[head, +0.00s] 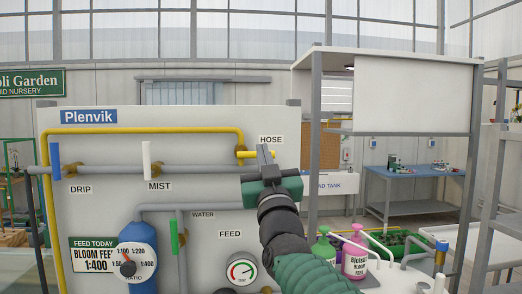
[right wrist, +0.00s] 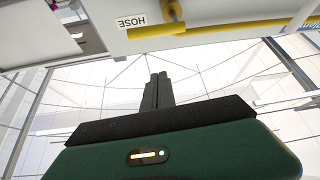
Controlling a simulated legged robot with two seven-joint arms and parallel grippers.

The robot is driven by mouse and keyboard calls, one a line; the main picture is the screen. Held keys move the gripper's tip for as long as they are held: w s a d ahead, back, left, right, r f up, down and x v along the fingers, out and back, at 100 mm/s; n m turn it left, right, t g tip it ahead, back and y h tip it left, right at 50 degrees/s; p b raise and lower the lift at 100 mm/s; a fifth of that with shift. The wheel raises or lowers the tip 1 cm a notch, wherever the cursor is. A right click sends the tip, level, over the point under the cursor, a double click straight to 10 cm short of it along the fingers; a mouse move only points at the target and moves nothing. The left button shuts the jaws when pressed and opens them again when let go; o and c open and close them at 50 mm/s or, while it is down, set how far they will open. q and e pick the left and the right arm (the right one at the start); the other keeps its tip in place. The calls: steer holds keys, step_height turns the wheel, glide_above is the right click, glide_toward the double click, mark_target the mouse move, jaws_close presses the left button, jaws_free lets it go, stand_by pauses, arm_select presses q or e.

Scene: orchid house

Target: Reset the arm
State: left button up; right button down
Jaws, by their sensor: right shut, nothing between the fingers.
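My right gripper (head: 265,160) is raised in front of the white Plenvik panel (head: 205,215), just below the HOSE label (head: 271,139). Its two fingers are together and hold nothing. In the right wrist view the closed fingers (right wrist: 158,90) point up the picture, with the HOSE label (right wrist: 131,20) and a yellow pipe (right wrist: 215,29) above them. They look apart from the panel there. A yellow valve handle (head: 256,154) shows close beside the gripper in the head view. My left gripper is in neither view.
The panel carries a blue handle (head: 55,160), a white handle (head: 146,158), a green handle (head: 174,236), a blue ratio unit (head: 138,242) and a gauge (head: 242,269). A shelf frame (head: 314,130) rises behind.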

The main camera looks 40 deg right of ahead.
steer(key=w+a+f+n+g+y+p, duration=0.1)
steer(key=a+f+g+y+p, duration=0.2)
steer(key=f, duration=0.8)
steer(key=w+a+f+n+g+y, duration=0.1)
steer(key=a+f+g+y, duration=0.3)
steer(key=f, duration=0.7)
steer(key=w+a+f+n+g+y+p, duration=0.15)
steer(key=a+f, duration=0.25)
steer(key=f, duration=0.7)
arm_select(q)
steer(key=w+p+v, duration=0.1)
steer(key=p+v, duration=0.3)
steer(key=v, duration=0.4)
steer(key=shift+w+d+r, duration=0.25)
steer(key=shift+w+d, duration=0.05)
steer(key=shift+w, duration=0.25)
arm_select(e)
steer(key=s+a+f+g+y, duration=0.1)
steer(key=s+a+f+g, duration=0.3)
steer(key=s+f, duration=0.7)
steer(key=s+a+f+g+y, duration=0.2)
steer(key=s+f+g, duration=0.4)
steer(key=s+f, duration=0.5)
steer(key=shift+a+f, duration=0.3)
steer(key=shift+a, duration=0.55)
